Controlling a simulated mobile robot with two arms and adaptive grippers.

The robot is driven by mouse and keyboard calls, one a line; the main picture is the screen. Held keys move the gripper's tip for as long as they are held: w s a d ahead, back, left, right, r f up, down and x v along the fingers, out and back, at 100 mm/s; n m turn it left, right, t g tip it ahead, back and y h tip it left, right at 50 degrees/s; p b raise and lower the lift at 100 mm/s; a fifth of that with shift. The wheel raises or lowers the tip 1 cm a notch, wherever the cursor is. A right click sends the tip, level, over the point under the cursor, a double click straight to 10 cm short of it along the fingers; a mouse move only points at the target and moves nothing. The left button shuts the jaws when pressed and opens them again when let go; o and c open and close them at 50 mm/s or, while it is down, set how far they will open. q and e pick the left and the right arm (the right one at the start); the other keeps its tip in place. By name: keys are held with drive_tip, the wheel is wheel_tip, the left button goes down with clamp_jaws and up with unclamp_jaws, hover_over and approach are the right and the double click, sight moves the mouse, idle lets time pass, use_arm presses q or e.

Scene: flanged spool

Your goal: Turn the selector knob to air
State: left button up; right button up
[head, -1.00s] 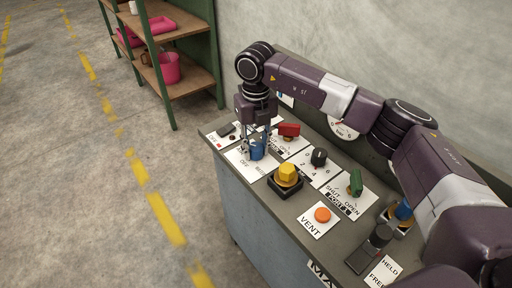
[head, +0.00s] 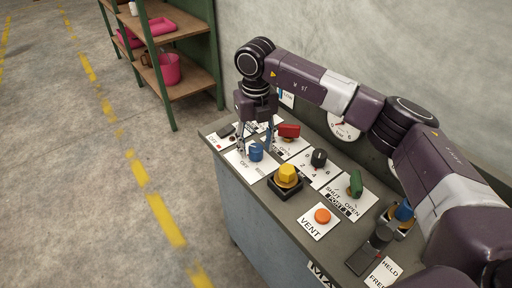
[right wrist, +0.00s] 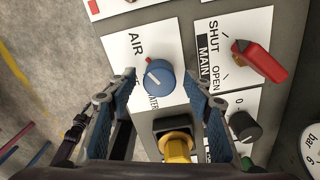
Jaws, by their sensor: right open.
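The selector knob (right wrist: 158,78) is round and blue with a white line on its top. It sits on a white plate (right wrist: 128,50) with AIR printed at the upper left and WATER below, partly hidden by the knob. The white line points toward the upper left, on the AIR side; a small red mark shows at the knob's edge. The knob (head: 256,152) also shows in the head view. My right gripper (right wrist: 158,76) is open, one finger on each side of the knob with gaps between. It also shows in the head view (head: 256,148). My left gripper is out of view.
A red handle (head: 288,130) on the MAIN plate, a black dial (head: 319,158) and a yellow knob (head: 286,175) stand close to the blue knob. A green handle (head: 355,184) and an orange VENT button (head: 322,215) lie farther right. Open floor lies left of the panel.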

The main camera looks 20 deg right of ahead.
sight(256, 147)
wheel_tip(256, 147, up, 11)
idle(0.3)
